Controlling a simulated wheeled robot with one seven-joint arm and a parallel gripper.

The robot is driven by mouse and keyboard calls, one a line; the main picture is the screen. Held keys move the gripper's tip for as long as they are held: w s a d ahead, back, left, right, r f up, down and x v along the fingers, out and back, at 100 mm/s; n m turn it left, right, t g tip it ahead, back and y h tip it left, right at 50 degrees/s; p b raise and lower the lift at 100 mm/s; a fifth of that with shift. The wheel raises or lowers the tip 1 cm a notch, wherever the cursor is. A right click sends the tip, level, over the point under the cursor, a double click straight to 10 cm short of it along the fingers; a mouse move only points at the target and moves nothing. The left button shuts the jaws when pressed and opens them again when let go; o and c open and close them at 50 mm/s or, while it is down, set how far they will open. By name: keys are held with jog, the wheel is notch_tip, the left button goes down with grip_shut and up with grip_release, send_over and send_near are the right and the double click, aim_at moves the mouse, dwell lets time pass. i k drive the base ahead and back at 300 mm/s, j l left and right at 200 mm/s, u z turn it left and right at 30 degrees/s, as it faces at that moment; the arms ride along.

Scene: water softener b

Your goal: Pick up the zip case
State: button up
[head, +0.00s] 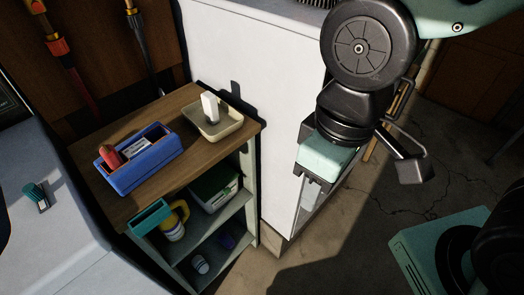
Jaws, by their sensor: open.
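No object is plainly recognisable as the zip case. A teal rectangular thing (150,217) at the front left of the shelf unit, just below its wooden top, could be it, but I cannot tell. My gripper (304,207) hangs to the right of the shelf unit, in front of the white cabinet side, well apart from the teal thing. Its jaws are open, and I see nothing held between them. Part of the gripper is hard to make out against the cabinet.
The wooden shelf top (190,165) bears a blue caddy (133,178) and a beige tray (222,130) with a white block (210,106). A white cabinet (250,70) stands behind. Cracked floor (440,145) is open at right.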

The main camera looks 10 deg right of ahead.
aim_at(110, 154)
jog(key=k+j, duration=0.25)
jog(key=j, duration=0.15)
jog(key=k+j, duration=0.3)
jog(key=u, duration=0.4)
jog(key=j+u, duration=0.15)
jog(key=u, duration=0.25)
jog(key=j+u, duration=0.1)
jog(key=u, duration=0.3)
jog(key=j+u, duration=0.1)
jog(key=u, duration=0.3)
jog(key=k, duration=0.05)
